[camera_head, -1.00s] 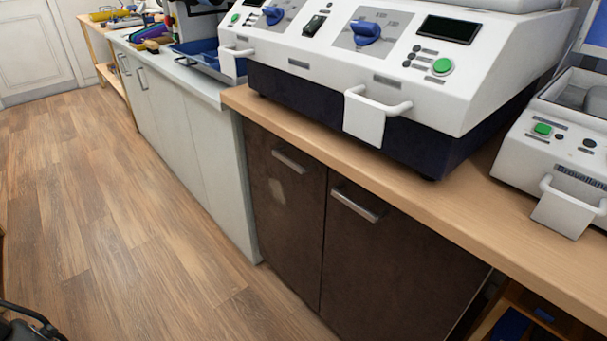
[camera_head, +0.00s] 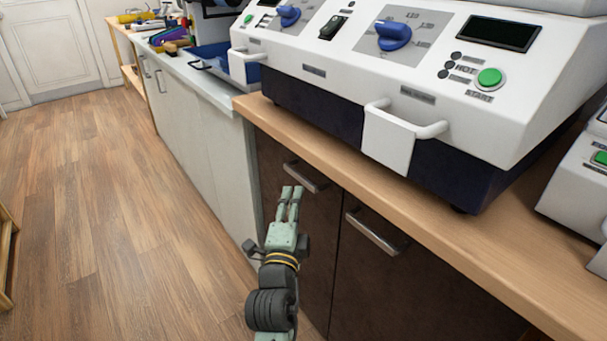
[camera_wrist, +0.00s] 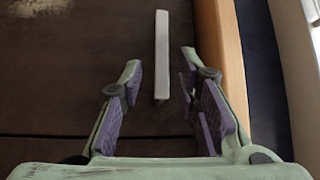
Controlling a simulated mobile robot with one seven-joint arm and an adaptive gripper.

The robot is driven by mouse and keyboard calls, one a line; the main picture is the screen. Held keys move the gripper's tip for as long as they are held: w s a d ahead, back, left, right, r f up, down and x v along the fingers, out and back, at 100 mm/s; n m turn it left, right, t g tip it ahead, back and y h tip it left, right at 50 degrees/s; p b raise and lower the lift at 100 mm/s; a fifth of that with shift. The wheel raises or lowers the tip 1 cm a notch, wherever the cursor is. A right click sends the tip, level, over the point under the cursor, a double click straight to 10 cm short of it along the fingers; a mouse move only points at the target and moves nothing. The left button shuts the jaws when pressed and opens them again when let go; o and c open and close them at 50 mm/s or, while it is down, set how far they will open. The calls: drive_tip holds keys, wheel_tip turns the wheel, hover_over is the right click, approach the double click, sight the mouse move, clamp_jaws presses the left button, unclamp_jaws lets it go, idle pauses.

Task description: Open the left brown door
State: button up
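The left brown door (camera_head: 315,225) is shut under the wooden counter. Its metal bar handle (camera_head: 304,177) runs along the door's top. My gripper (camera_head: 291,191) is in front of this door, with its fingertips close to the handle and overlapping its left part in the head view. In the wrist view my gripper (camera_wrist: 161,58) is open, and the handle (camera_wrist: 162,50) lies lengthwise in the gap between the fingers, nearer the right one. Neither finger visibly touches it. I cannot tell whether the fingertips reach around the bar. My arm hides part of the door.
The right brown door (camera_head: 400,290) is shut, with its own handle (camera_head: 376,234). The wooden counter edge (camera_head: 340,165) overhangs close above; it also shows beside the right finger in the wrist view (camera_wrist: 222,60). A white machine (camera_head: 480,95) stands on top. Wooden floor (camera_head: 120,220) is free at left.

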sight(299, 175)
drive_tip(key=p+x, duration=0.2)
drive_tip(key=x, duration=0.6)
drive_tip(key=shift+w+r, duration=0.1)
drive_tip(key=shift+w, duration=0.25)
drive_tip(key=shift+c, duration=0.5)
clamp_jaws()
